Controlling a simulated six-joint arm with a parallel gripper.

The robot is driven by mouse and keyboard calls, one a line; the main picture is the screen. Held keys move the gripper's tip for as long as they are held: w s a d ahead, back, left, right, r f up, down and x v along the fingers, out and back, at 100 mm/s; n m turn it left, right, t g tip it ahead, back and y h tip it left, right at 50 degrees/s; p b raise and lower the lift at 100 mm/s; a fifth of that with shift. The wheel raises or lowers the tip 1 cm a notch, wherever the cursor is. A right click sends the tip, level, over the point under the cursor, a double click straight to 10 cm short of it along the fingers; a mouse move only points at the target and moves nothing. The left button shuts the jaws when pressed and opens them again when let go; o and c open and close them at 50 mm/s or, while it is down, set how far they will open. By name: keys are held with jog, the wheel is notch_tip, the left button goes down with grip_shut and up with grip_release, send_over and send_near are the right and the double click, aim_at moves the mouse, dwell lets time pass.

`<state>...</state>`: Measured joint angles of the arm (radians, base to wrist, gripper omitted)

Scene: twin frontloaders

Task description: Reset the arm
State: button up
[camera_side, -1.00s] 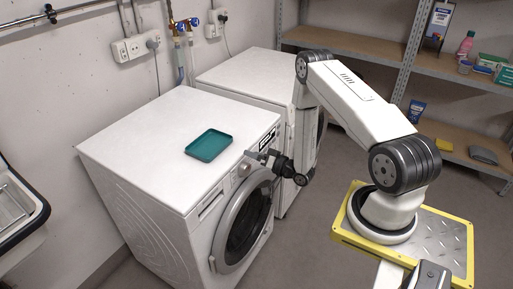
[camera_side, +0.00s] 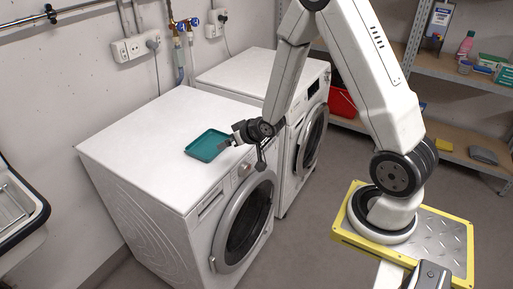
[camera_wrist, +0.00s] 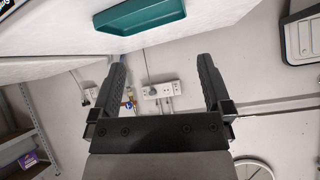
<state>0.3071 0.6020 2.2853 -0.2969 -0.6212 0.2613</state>
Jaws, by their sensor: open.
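My gripper (camera_side: 232,142) is open and empty. In the side view it is at the front right of the teal tray (camera_side: 205,145), near the top front edge of the nearer washing machine (camera_side: 140,150). In the wrist view the two dark fingers of my gripper (camera_wrist: 161,75) stand wide apart with nothing between them. The teal tray (camera_wrist: 140,17) is at the top of that view, beyond the fingertips. The tray lies flat on the white top and looks empty.
A second washing machine (camera_side: 245,75) stands behind the nearer one. Shelves (camera_side: 450,70) with bottles and boxes line the right back, with a red bucket (camera_side: 342,100) low down. A sink (camera_side: 15,215) is at the left edge. Open floor (camera_side: 310,230) lies between the machines and my base.

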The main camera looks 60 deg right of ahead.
jog(key=s+a+r+n+g, duration=0.1)
jog(key=s+a+r+g, duration=0.2)
jog(key=s+a, duration=0.2)
jog(key=s+a+r+n+g, duration=0.1)
jog(key=s+a+r+g, duration=0.2)
jog(key=s, duration=0.7)
jog(key=a+g, duration=0.1)
jog(key=a, duration=0.1)
jog(key=shift+s+a+r+n+y, duration=0.3)
jog(key=shift+a+r+n+y, duration=0.05)
jog(key=shift+r+n+y, duration=0.05)
jog(key=shift+c, duration=0.2)
